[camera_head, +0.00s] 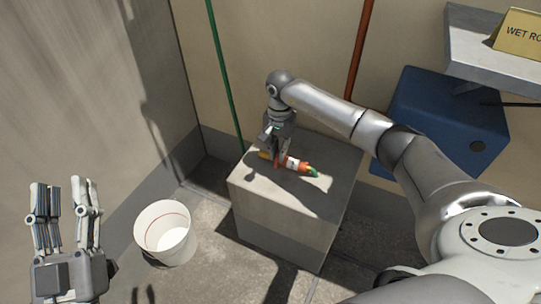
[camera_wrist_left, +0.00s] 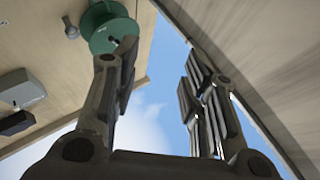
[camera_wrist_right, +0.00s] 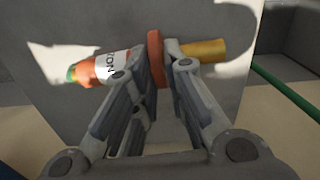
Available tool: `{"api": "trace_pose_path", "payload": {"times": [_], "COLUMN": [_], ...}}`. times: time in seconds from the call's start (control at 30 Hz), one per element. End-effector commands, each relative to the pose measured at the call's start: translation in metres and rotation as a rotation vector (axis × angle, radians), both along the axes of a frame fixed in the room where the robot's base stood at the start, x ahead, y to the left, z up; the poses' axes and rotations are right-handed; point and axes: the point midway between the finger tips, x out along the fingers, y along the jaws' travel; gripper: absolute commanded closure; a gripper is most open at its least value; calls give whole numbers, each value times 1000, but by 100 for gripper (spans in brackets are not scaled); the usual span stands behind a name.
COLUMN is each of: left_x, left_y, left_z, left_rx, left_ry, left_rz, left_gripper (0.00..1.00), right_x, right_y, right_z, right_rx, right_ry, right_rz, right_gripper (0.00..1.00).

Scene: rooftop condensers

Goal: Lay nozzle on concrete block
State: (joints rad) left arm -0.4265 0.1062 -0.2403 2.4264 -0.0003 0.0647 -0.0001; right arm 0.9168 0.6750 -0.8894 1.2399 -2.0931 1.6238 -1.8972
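The nozzle (camera_head: 294,164) has an orange-red body, a white label, a green tip and a yellow end. It is level at the top of the grey concrete block (camera_head: 262,189); I cannot tell whether it touches the surface. My right gripper (camera_head: 277,158) reaches down from above and is shut on the nozzle. In the right wrist view the fingers (camera_wrist_right: 156,68) close on either side of its red collar, with the labelled body (camera_wrist_right: 100,68) on the left and the yellow end (camera_wrist_right: 203,49) on the right. My left gripper (camera_head: 66,190) is open and empty at the far left.
A white bucket (camera_head: 165,235) stands on the floor left of the block. A green pipe (camera_head: 223,85) and a red pipe (camera_head: 362,45) run down the back wall. A blue box (camera_head: 462,115) and a shelf (camera_head: 478,42) with a yellow sign (camera_head: 519,33) are at right.

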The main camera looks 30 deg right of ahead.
Motion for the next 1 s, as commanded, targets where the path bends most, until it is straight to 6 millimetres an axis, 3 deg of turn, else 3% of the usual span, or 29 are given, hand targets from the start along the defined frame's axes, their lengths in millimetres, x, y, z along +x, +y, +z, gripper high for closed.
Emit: {"api": "trace_pose_path", "payload": {"times": [0.1,0.53,1.0], "left_x": [0,3,17], "left_y": [0,1,8], "left_z": [0,-4,-81], "left_rx": [1,10,123], "left_ry": [2,33,458], "left_rz": [0,3,28], "left_gripper": [60,60,60], "right_x": [0,0,2], "right_y": [0,0,-2], "right_z": [0,3,67], "right_rx": [0,0,-1], "right_ry": [0,0,-2], "right_rz": [0,0,0], "right_gripper": [70,70,70]}}
